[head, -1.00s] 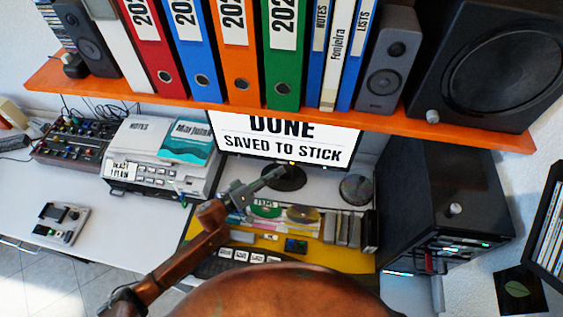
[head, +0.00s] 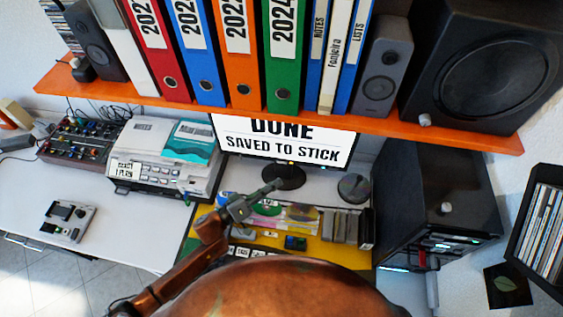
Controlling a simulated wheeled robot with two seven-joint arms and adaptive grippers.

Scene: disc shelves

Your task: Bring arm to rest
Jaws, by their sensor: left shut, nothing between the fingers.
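My left arm comes up from the lower left in copper brown. Its grey left gripper (head: 272,188) is shut and empty. In the picture it overlaps the desk in front of the monitor stand, above the yellow mat (head: 330,258). I cannot tell its exact height over the desk. My right gripper is not in view. The monitor (head: 285,140) reads "DONE" and "SAVED TO STICK".
An orange shelf (head: 300,121) with binders, small speakers and a big black speaker (head: 485,65) overhangs the desk. A black computer tower (head: 440,200) stands at right. A printer (head: 160,155), a mixer (head: 80,140) and a small device (head: 68,221) stand left. White desk between them is clear.

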